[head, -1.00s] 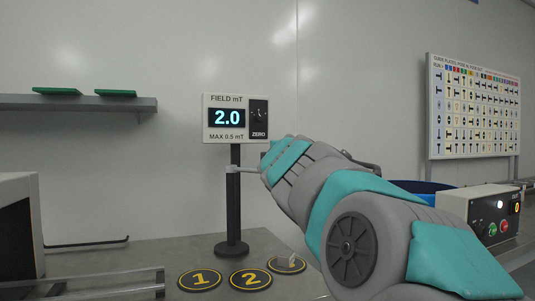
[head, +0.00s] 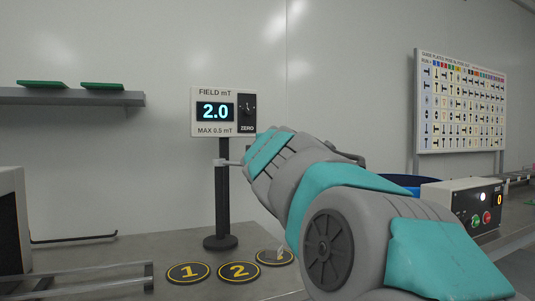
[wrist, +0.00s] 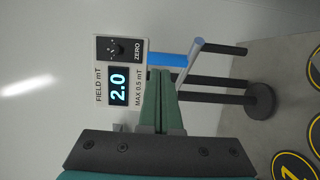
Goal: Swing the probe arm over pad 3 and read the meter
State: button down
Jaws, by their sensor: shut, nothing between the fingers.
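The field meter (head: 213,112) reads 2.0 on a dark post (head: 222,200); its panel says MAX 0.5 mT. A thin grey probe arm (head: 228,163) sticks out from the post and passes behind my arm. In the wrist view, turned sideways, the grey probe arm (wrist: 190,66) lies just beyond my gripper (wrist: 161,74), near a blue sleeve (wrist: 168,60) on a dark rod. My green fingers are shut and empty; I cannot tell if they touch the probe arm. The third pad (head: 275,258) lies right of pad 2 (head: 238,272); a small grey piece hides its number.
Pad 1 (head: 188,273) lies left of pad 2. A ZERO knob (head: 247,106) is on the meter panel. A control box (head: 462,205) with buttons and a blue bin (head: 398,182) stand right. A metal rail (head: 100,275) is at front left.

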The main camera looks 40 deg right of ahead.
jog(key=s+a, duration=0.3)
jog(key=s, duration=0.7)
jog(key=shift+s+a, duration=0.15)
jog(key=shift+s, duration=0.05)
